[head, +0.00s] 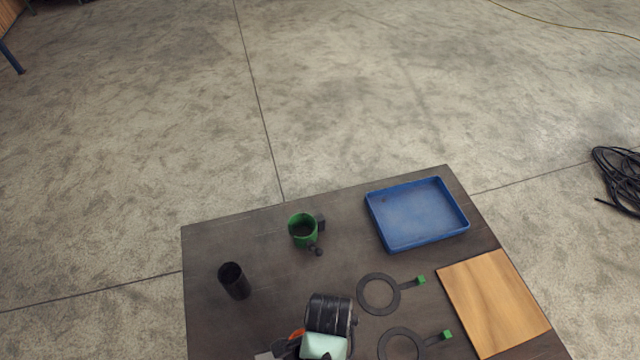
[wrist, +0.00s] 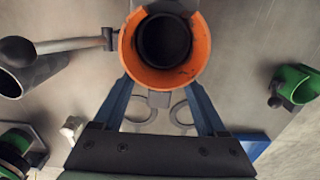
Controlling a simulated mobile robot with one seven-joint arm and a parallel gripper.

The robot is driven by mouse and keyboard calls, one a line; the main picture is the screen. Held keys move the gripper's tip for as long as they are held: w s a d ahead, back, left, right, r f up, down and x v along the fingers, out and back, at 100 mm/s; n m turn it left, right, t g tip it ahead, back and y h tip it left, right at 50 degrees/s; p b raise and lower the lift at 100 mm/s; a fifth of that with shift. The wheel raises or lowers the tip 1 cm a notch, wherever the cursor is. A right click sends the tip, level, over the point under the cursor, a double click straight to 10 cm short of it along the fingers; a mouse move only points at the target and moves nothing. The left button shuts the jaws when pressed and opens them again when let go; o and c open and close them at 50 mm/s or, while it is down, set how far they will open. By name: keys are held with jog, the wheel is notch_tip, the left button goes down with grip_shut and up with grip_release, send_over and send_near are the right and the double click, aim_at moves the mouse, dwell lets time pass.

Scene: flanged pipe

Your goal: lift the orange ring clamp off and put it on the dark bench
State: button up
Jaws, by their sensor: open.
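The orange ring clamp (wrist: 200,45) encircles a dark hollow pipe end (wrist: 165,42) in the wrist view. A rod with a dark ball knob (wrist: 18,50) extends left from it. My gripper (wrist: 158,86) is open, its two blue fingers on either side of the clamp's near edge, around a small pale tab; whether they touch the ring I cannot tell. In the head view only a sliver of the orange clamp (head: 297,333) shows, mostly hidden behind my arm. The dark bench (head: 215,250) lies below.
On the bench stand a green clamp (head: 303,231), a black cylinder (head: 234,281), a blue tray (head: 416,214), a wooden board (head: 493,301) and two flat dark rings with green tabs (head: 379,293). Bare bench shows at the back left, between the cylinder and the green clamp.

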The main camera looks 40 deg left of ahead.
grip_shut()
dwell(0.4)
dwell(1.0)
